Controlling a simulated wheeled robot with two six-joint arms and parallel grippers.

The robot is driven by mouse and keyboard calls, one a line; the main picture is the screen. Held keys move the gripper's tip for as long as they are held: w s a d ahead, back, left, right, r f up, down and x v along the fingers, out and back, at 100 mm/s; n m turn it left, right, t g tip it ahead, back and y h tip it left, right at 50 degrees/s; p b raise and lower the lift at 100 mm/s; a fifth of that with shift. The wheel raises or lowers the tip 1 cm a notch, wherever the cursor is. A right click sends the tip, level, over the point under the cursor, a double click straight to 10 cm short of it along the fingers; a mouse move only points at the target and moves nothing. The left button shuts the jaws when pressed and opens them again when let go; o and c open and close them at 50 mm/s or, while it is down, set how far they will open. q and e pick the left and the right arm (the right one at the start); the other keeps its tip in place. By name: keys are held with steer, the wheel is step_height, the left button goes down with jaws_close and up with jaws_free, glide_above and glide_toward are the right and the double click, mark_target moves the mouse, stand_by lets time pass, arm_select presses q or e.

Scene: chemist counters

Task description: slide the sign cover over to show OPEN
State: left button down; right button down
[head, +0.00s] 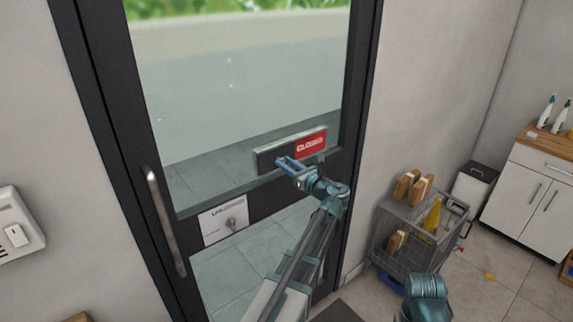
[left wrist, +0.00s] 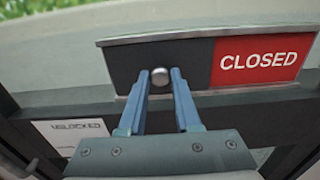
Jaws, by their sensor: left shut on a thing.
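The sign (head: 315,133) is a long narrow frame on the glass door's crossbar. Its right part is a red panel reading CLOSED (left wrist: 258,60). A dark sliding cover (left wrist: 128,62) lies over the left part and hides what is under it; it also shows in the head view (head: 268,160). The cover has a small round metal knob (left wrist: 159,77). My left gripper (left wrist: 160,74) has its blue fingers shut on this knob, one on each side. In the head view the left gripper (head: 288,166) is at the sign's front. My right gripper is out of view.
The door (head: 362,100) has a long vertical handle (head: 164,222) on the left. A wire cart (head: 402,257) with boards and a yellow bottle stands at right, near a white cabinet (head: 535,195).

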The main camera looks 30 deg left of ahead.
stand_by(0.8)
arm_select(q)
steer(key=w+d, duration=0.2)
steer(key=w, duration=0.2)
steer(key=w+d, duration=0.2)
steer(key=w, duration=0.3)
steer(key=w+d, duration=0.2)
steer(key=w, duration=0.3)
steer(key=shift+w, duration=0.2)
steer(key=c, duration=0.6)
jaws_free()
steer(key=shift+c, duration=0.2)
steer(key=v, duration=1.4)
steer(key=shift+a, duration=0.1)
